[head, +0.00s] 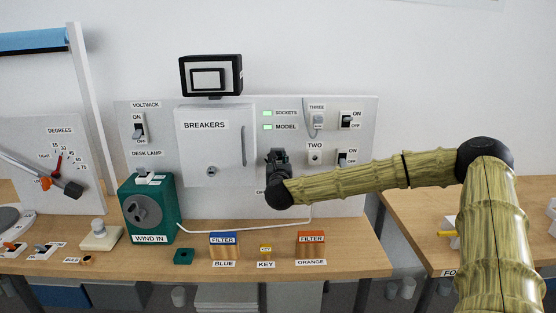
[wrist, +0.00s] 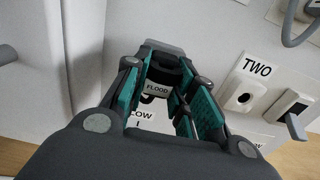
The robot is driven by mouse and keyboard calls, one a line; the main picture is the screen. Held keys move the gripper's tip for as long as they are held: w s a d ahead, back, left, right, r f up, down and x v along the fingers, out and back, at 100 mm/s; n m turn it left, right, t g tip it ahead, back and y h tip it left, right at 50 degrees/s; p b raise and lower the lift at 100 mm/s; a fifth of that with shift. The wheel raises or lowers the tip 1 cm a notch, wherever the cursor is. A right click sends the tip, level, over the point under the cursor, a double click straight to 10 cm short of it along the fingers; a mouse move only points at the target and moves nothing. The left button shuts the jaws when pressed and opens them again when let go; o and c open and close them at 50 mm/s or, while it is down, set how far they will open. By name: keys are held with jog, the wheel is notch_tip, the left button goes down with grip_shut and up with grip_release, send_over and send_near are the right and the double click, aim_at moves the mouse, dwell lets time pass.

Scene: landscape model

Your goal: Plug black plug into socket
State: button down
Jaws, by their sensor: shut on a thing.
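My gripper (head: 279,158) is in front of the upright grey panel (head: 230,205), left of the socket marked TWO (head: 315,158). In the wrist view its teal-padded fingers (wrist: 175,75) close around a black plug (wrist: 168,74) with a white FLOOD label. Whether the plug touches the panel or sits in an opening there cannot be told. In the head view the plug is hard to tell from the dark gripper. The TWO socket also shows in the wrist view (wrist: 243,98), a white plate with an empty round hole, to the right of the fingers.
A switch (head: 344,159) stands right of socket TWO. Above it, socket THREE (head: 318,121) has a grey-corded plug in it. The breakers box (head: 214,150) sticks out at left. Filter blocks (head: 224,245) and a green wind-in unit (head: 150,208) stand on the bench below.

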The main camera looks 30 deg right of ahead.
jog(key=shift+s+a+b, duration=0.3)
jog(key=shift+s+b, duration=0.1)
jog(key=shift+s, duration=0.1)
dwell(0.5)
jog(key=shift+b+v, duration=0.35)
jog(key=shift+v, duration=0.75)
jog(key=shift+a, duration=0.1)
